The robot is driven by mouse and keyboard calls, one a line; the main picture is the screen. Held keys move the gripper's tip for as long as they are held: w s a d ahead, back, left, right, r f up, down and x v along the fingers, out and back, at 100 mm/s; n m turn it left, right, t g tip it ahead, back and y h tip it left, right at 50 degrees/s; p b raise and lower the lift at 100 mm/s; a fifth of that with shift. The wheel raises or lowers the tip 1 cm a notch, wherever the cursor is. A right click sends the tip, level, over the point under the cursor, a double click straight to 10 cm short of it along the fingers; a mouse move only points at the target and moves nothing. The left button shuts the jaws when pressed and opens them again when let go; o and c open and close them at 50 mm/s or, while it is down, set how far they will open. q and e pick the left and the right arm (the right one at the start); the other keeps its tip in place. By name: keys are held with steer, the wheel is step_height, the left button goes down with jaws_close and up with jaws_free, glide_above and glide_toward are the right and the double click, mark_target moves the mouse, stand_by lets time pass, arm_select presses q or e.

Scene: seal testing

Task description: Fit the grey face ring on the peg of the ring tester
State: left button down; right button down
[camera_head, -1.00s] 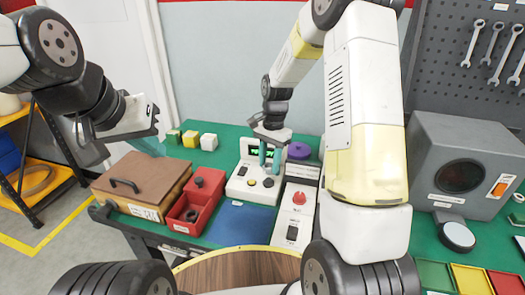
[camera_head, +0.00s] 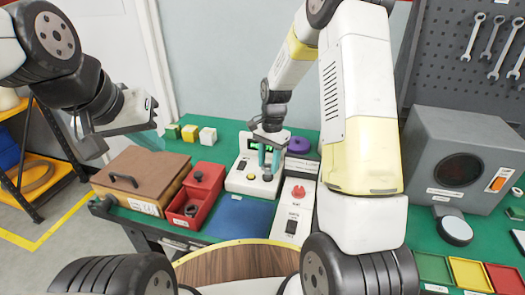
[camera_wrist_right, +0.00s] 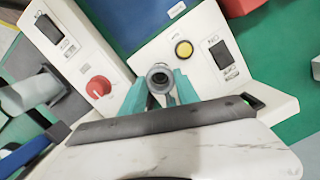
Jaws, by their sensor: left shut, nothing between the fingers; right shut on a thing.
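My right gripper (camera_head: 269,168) is over the white ring tester (camera_head: 240,182), its teal fingers pointing down. In the right wrist view the right gripper (camera_wrist_right: 160,88) is shut on the grey face ring (camera_wrist_right: 160,72), held at the fingertips with its round opening showing. The tester's white body and yellow button (camera_wrist_right: 184,49) lie behind it. The peg is hidden by the fingers and ring; I cannot tell whether the ring is around it or above it. My left gripper (camera_head: 150,138) is shut and empty, in the air above the brown box.
A red tray (camera_head: 180,221) with dark rings and a brown lidded box (camera_head: 130,172) stand left of the tester. A blue mat (camera_head: 240,218) lies in front.

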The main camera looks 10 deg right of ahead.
steer(key=shift+f, duration=1.05)
steer(key=c, duration=0.8)
jaws_free()
steer(key=shift+r, duration=0.1)
steer(key=shift+r, duration=3.4)
